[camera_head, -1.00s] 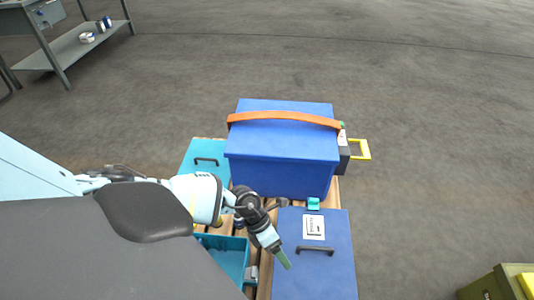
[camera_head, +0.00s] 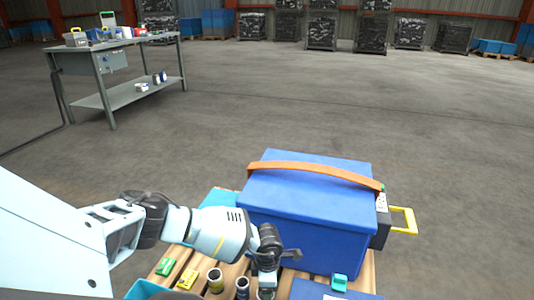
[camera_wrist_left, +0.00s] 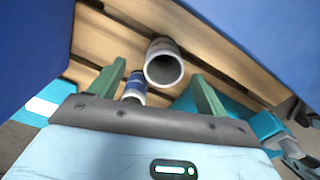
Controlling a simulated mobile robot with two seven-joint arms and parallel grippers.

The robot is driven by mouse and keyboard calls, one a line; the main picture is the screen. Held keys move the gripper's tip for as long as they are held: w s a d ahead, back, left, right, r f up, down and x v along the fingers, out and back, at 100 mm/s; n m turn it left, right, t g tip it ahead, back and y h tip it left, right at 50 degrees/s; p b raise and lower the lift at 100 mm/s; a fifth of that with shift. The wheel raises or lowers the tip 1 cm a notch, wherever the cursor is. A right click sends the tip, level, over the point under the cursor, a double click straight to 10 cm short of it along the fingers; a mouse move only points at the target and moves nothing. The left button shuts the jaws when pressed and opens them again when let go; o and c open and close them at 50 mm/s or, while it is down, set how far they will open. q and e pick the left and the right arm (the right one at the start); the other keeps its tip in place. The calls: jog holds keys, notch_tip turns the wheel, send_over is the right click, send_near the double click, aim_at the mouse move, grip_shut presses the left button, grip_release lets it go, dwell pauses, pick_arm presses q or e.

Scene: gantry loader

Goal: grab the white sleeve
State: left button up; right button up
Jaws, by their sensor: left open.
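In the left wrist view a hollow pale-grey tube (camera_wrist_left: 164,66), which looks like the white sleeve, sits on wooden slats with its open end facing the camera. My left gripper (camera_wrist_left: 158,74) is open, its two green fingers apart on either side of the tube's image. I cannot tell how far the tube is from the fingertips. A second tube (camera_wrist_left: 134,86), blue and white, lies behind the gripper's edge near the left finger. In the head view my left gripper (camera_head: 267,284) points down at the slats near the bottom edge. My right gripper is not in view.
A large blue box (camera_head: 310,210) with an orange strap (camera_head: 310,168) stands right of the gripper. A green box (camera_head: 165,267), a yellow box (camera_head: 187,279) and short cylinders (camera_head: 215,280) stand on the slats to the left. A grey workbench (camera_head: 120,92) stands farther back.

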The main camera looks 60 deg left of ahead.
pick_arm(q)
notch_tip(320, 180, down, 3)
jog(key=shift+r+b, duration=0.15)
jog(key=shift+b, duration=0.45)
jog(key=f+b, duration=0.2)
jog(key=f, duration=0.1)
jog(key=f+b, duration=0.1)
jog(key=f, duration=0.1)
jog(key=shift+s+d, duration=0.15)
jog(key=shift+s, duration=0.25)
jog(key=shift+c, duration=0.5)
jog(key=c, duration=1.2)
jog(key=shift+c, duration=0.4)
